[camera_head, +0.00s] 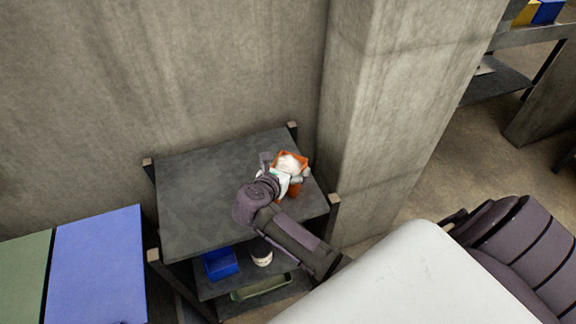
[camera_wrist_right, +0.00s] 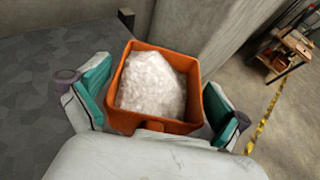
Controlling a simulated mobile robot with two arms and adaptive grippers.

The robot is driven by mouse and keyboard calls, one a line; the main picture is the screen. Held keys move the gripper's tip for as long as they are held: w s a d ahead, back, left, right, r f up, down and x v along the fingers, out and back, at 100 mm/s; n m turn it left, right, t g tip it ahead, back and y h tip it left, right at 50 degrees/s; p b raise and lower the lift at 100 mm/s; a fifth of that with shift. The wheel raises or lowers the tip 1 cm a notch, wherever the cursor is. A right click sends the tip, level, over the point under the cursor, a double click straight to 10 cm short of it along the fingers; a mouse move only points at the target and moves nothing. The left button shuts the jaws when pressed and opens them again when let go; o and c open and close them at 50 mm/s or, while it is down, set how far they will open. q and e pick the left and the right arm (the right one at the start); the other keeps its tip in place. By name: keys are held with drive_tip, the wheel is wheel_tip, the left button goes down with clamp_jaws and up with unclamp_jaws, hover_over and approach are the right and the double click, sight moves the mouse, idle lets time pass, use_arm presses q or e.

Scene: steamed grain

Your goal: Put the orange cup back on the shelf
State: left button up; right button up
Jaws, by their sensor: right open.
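The orange cup (camera_head: 292,160) is square and filled with a white grainy heap. It is at the right part of the dark shelf top (camera_head: 210,165) in the head view. In the right wrist view the cup (camera_wrist_right: 195,80) is upright in the middle, between the teal pads of my right gripper (camera_wrist_right: 155,105). The right gripper (camera_head: 287,177) is open around the cup, one finger on each side. The cup's underside is hidden, so I cannot tell whether it touches the shelf top. My left gripper is out of view.
A concrete wall and a pillar (camera_head: 385,110) stand close behind and right of the shelf. Lower levels hold a blue bin (camera_head: 220,263), a white container (camera_head: 261,254) and a green tray (camera_head: 260,287). A blue-topped surface (camera_head: 98,265) is at the left. The left shelf top is clear.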

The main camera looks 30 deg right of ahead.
drive_tip(key=shift+r, duration=0.1)
drive_tip(key=shift+a, duration=0.15)
drive_tip(key=b+v, duration=0.3)
drive_tip(key=v, duration=0.8)
drive_tip(key=shift+s+a+r, duration=0.2)
drive_tip(key=shift+r, duration=0.1)
